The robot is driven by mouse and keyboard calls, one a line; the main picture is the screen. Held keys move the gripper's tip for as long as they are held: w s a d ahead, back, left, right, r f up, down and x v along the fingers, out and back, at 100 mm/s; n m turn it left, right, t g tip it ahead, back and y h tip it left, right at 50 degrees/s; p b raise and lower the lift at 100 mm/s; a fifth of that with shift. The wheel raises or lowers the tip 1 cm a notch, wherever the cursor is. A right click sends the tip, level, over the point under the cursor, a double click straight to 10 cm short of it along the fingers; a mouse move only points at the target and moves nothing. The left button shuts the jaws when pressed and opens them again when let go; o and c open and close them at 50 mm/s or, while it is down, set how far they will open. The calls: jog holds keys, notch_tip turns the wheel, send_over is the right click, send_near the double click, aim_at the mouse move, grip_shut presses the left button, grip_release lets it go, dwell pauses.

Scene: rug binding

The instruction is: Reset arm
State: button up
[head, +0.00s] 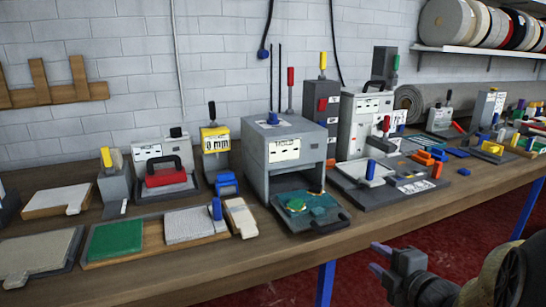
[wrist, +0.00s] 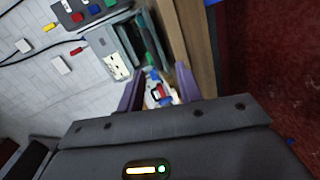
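My gripper (head: 376,258) is at the lower right in the head view, in front of the workbench (head: 265,268) and above the red floor. Its two purple fingers are apart, with nothing held between them. The wrist view shows the same open gripper (wrist: 159,78), with the bench and its devices in the background, turned sideways. My arm runs off the lower right of the head view.
A grey machine (head: 285,150) with an open front and a dark green tray (head: 335,217) stands mid-bench. A green pad (head: 115,238) lies left. Rolls (head: 446,20) sit on a shelf. The red floor (head: 440,240) before the bench looks clear.

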jog(key=s+a+f+m+g+h, duration=0.2)
jog(key=a+f+m+g, duration=0.15)
jog(key=f+m, duration=0.35)
jog(key=s+a+f+m+g+h, duration=0.25)
jog(key=f+m+g, duration=0.25)
jog(key=m, duration=0.4)
jog(key=s+a+f+m+g, duration=0.1)
jog(key=s+a+m+g, duration=0.2)
jog(key=s+a+m, duration=0.15)
notch_tip(320, 180, up, 24)
jog(key=p, duration=2.4)
jog(key=shift+s+n+y+p, duration=0.3)
jog(key=shift+n+y+p, duration=0.05)
jog(key=shift+n+y, duration=0.1)
jog(key=shift+f, duration=0.15)
